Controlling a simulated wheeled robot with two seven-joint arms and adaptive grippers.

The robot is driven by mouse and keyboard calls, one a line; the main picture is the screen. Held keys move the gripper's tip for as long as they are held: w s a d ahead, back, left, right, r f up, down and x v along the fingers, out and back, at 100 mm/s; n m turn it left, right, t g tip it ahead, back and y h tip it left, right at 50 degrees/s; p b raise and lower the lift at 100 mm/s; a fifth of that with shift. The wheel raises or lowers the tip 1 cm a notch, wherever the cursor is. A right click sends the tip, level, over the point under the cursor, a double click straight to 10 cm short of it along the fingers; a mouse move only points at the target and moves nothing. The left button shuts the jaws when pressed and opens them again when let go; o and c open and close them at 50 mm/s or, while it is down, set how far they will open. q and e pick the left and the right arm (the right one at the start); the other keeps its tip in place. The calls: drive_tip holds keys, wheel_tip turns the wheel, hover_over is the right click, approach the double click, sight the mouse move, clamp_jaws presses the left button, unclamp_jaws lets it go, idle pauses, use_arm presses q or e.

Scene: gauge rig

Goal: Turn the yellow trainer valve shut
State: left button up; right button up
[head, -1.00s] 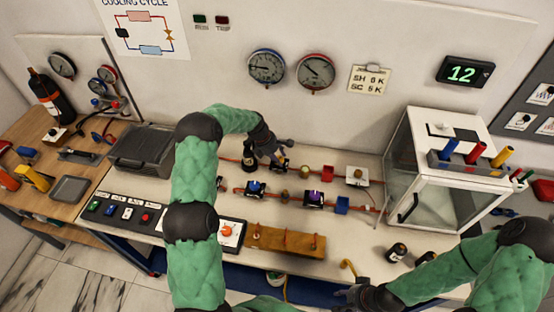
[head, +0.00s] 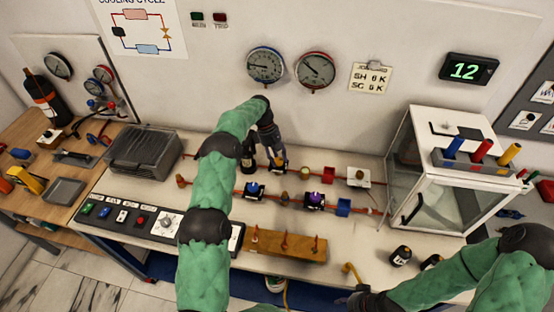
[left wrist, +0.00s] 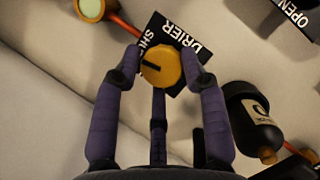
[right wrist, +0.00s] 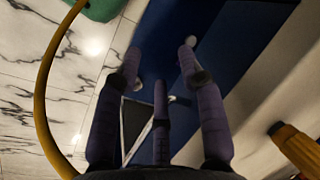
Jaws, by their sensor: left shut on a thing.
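The yellow trainer valve knob (left wrist: 161,68) is round, with a black pointer bar across it. It sits over a black plate (left wrist: 160,30) lettered SHUT and DRIER; part of the lettering is covered. My left gripper (left wrist: 160,62) has its fingers on both sides of the knob and is shut on it. In the head view my left gripper (head: 273,153) points down at the back pipe line, and hides most of the valve. My right gripper (right wrist: 160,57) has its fingers apart with nothing between them, low at the bench's front edge.
A dark bottle (left wrist: 252,122) stands close beside my left gripper. A red fitting (head: 329,172) is further right on the same pipe. A second line with a purple-topped valve (head: 315,199) runs in front. A clear cabinet (head: 440,185) stands at the right.

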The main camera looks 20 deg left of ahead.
sight(279, 160)
use_arm(q)
drive_tip(key=shift+s+d+f+m+g+b, duration=0.15)
drive_tip(key=shift+m+g+b, duration=0.1)
drive_tip(key=shift+m, duration=0.4)
drive_tip(key=shift+w+d+f+m+g+b, duration=0.15)
drive_tip(key=shift+m+g, duration=0.1)
drive_tip(key=shift+m, duration=0.4)
drive_tip(key=shift+s+m, duration=0.15)
drive_tip(key=shift+m, duration=0.15)
drive_tip(key=o, duration=1.1)
drive_tip(key=shift+c, duration=0.2)
drive_tip(key=shift+r, duration=0.2)
drive_tip(key=shift+a, duration=0.1)
drive_tip(key=shift+r, duration=0.55)
wheel_tip(279, 160, up, 9)
